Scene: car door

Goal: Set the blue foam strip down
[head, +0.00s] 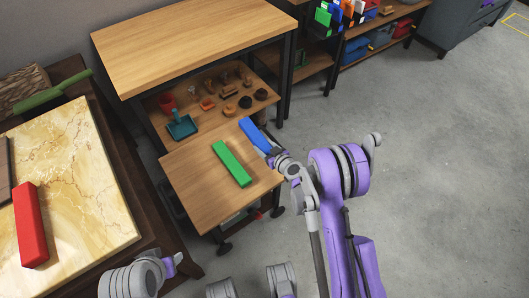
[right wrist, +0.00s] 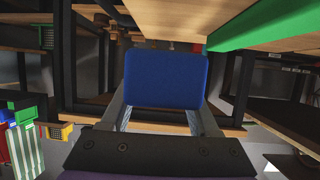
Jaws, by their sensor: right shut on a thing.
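The blue foam strip (head: 254,134) is at the far right corner of the low wooden cart top, held in my right gripper (head: 272,153). In the right wrist view, the fingers (right wrist: 165,108) are closed on both sides of the blue strip's near end (right wrist: 165,78). I cannot tell whether the strip touches the wood. A green strip (head: 231,164) lies on the cart top (head: 195,185), to the left of the blue one and apart from it; it also shows in the right wrist view (right wrist: 268,24). My left gripper is not visible; only part of that arm shows at the bottom left.
A red strip (head: 31,225) lies on a marble board (head: 85,190) at the left. Behind the cart, a shelf holds a teal dustpan (head: 182,128), a red cup (head: 167,103) and several small items under a taller table (head: 190,45). The cart's front left is bare.

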